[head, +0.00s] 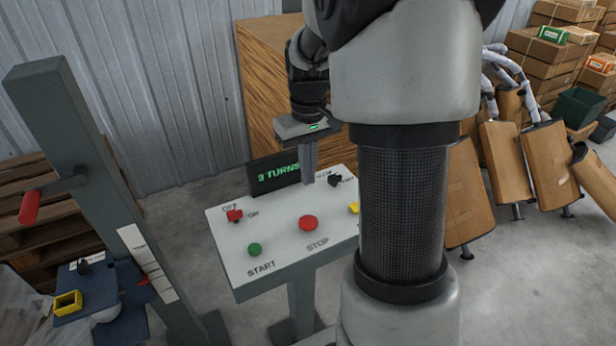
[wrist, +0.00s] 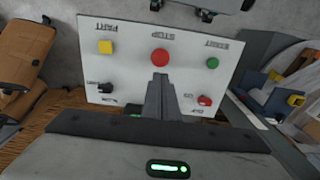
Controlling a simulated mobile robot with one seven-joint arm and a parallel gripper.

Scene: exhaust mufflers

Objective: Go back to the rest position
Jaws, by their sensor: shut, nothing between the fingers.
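My gripper (head: 308,178) points down above the back part of the white control panel, in front of the small display. Its fingers are together with nothing between them. In the wrist view my gripper (wrist: 159,82) shows over the panel, its tips appearing just below the red STOP button (wrist: 160,57). In the head view the panel (head: 280,255) carries a green START button (head: 254,250), a red STOP button (head: 308,223), a red switch (head: 235,215), a black switch (head: 334,180) and a partly hidden yellow button (head: 353,208). The display (head: 274,173) reads "3 TURNS".
A grey post (head: 85,150) with a red-handled crank (head: 30,207) stands at left, beside a blue fixture with a yellow piece (head: 68,303). A wooden crate (head: 265,85) is behind the panel. Mufflers (head: 505,160) and cardboard boxes (head: 550,60) are at right. My arm hides the panel's right side.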

